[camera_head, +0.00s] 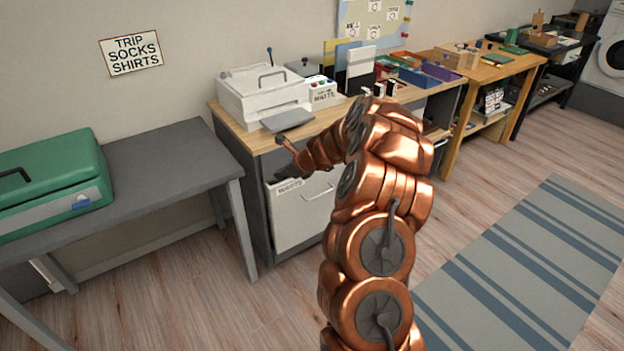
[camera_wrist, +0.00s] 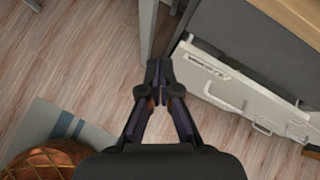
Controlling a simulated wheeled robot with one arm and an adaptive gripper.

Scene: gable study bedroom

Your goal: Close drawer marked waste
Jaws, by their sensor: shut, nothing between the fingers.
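The drawer marked waste is a pale front in the grey cabinet with the wooden top; its front (camera_head: 303,215) carries a "WASTE" label and a bar handle. In the wrist view the drawer front (camera_wrist: 235,92) stands out a little from the cabinet, with a dark gap behind its top edge, so it looks partly open. My gripper (camera_wrist: 154,68) is shut and empty, its fingertips over the floor just left of the drawer's labelled end, apparently not touching it. In the head view my copper arm hides part of the cabinet front, and the fingertips are hard to make out.
A grey table (camera_head: 160,165) with a green case (camera_head: 50,185) stands left of the cabinet. A printer (camera_head: 265,95) sits on the cabinet top. A wooden workbench (camera_head: 480,70) stands farther right. A striped rug (camera_head: 530,270) lies on open floor at the right.

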